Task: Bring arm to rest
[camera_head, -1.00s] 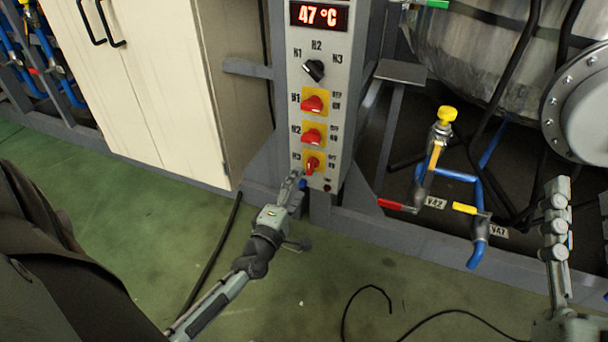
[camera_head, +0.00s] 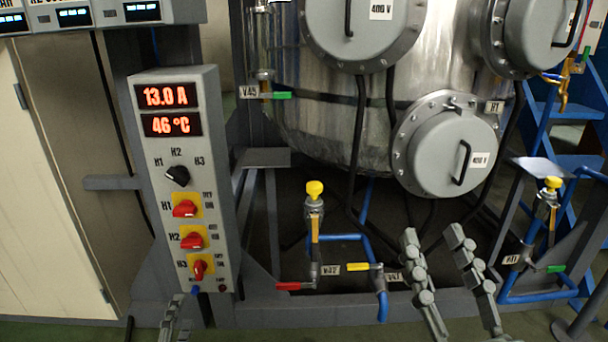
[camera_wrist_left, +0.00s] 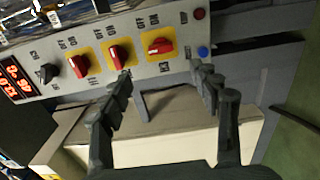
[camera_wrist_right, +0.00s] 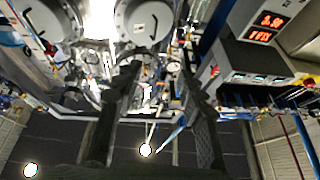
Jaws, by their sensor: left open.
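My left gripper (camera_head: 178,322) is at the bottom of the head view, just below the control panel (camera_head: 222,205). In the left wrist view its open fingers (camera_wrist_left: 160,75) are apart and empty, their tips close to the panel's lower end, near the red H3 knob (camera_wrist_left: 158,46) and the blue button (camera_wrist_left: 203,52). I cannot tell whether a fingertip touches the panel. My right gripper (camera_head: 432,242) is raised at the lower right of the head view, fingers apart, pointing up. The right wrist view shows nothing between its fingers (camera_wrist_right: 158,80).
The panel's display (camera_head: 167,111) reads 13.0 A and 46 °C. A steel tank (camera_head: 320,130) stands behind. Valves with a red handle (camera_head: 288,286) and yellow handle (camera_head: 358,267) sit between the grippers. A cabinet (camera_head: 40,210) stands at left.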

